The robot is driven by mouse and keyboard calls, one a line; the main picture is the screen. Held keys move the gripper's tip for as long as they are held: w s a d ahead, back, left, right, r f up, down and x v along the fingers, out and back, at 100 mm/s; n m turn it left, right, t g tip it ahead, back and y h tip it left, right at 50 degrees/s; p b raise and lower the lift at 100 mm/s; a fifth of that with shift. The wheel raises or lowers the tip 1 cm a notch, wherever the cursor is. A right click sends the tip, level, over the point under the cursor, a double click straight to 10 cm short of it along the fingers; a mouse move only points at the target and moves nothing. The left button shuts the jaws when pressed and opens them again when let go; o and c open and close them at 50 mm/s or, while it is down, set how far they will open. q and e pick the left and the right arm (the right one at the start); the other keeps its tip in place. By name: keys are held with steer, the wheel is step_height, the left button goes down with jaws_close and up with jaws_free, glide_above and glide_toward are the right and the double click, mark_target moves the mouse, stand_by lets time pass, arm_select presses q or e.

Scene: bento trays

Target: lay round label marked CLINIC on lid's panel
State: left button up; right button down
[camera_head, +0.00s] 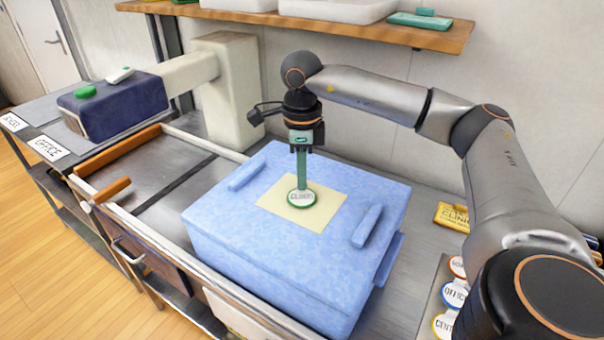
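The round label marked CLINIC (302,198), white with a green rim, is over the cream panel (331,206) on the lid of the blue box (240,229). A green upright stem (301,170) rises from the label to my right gripper (301,148). The gripper points straight down and appears shut on the top of this stem. The label looks flat and lies within the panel's outline. I cannot tell whether it touches the panel. My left gripper is not in view.
The lid has raised blue bars (367,226) beside the panel. Other round labels, including OFFICE (454,293), lie at lower right near a yellow CLINIC packet (452,216). A wooden shelf (330,29) is above; a dark blue block (115,104) stands left.

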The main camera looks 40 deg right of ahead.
steer(key=c, duration=0.5)
jaws_free()
steer(key=shift+r, duration=0.1)
step_height(320, 180, up, 8)
steer(key=p, duration=0.6)
stand_by(0.6)
stand_by(0.5)
